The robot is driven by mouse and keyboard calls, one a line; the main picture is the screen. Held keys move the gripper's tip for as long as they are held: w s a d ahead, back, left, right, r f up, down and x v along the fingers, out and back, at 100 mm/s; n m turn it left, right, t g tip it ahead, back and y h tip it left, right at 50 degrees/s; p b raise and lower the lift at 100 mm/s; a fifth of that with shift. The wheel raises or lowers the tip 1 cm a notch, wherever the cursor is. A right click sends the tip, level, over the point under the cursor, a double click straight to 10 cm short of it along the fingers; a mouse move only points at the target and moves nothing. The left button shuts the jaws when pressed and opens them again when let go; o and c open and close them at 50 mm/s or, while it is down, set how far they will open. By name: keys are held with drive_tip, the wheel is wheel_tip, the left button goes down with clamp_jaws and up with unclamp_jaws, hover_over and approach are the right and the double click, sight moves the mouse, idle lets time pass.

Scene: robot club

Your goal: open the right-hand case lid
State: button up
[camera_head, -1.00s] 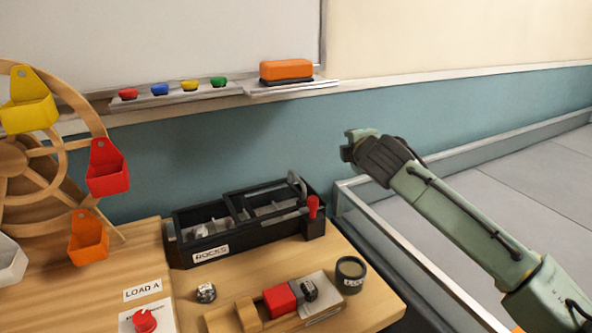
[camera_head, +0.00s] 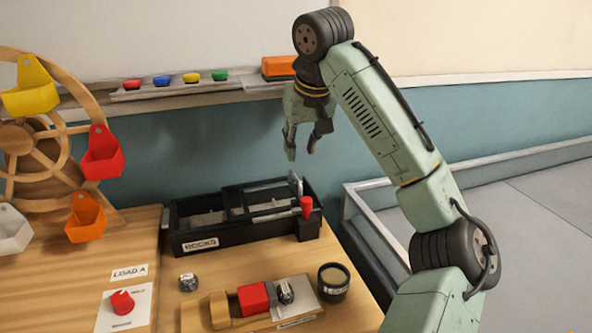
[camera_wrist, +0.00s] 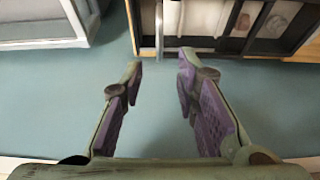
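The black case (camera_head: 215,241) labelled "ROCKS" stands at the back of the wooden table. Its right-hand lid (camera_head: 262,186) looks like a dark frame with a see-through panel and lies down over the right section. A metal bar handle (camera_head: 296,184) and a red knob (camera_head: 307,206) are at the right end. My gripper (camera_head: 302,150) is open and empty, pointing down above the case's back right corner, apart from it. In the wrist view my open gripper (camera_wrist: 160,68) has the metal handle (camera_wrist: 159,30) just beyond its fingertips. The case (camera_wrist: 232,44) shows at top right there, with rocks visible inside.
A Ferris-wheel-like wooden wheel (camera_head: 20,135) with coloured buckets stands at left. On the table are a dark cup (camera_head: 333,283), a red block (camera_head: 254,298), a rock (camera_head: 188,282) and a red dial (camera_head: 122,302). A metal rail (camera_head: 362,228) runs at right; the teal wall is close behind the case.

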sight(295, 176)
drive_tip(key=x, duration=0.8)
drive_tip(key=shift+w+f, duration=0.15)
drive_tip(key=shift+f, duration=0.15)
drive_tip(key=shift+c, duration=0.5)
clamp_jaws()
drive_tip(key=shift+p, duration=0.3)
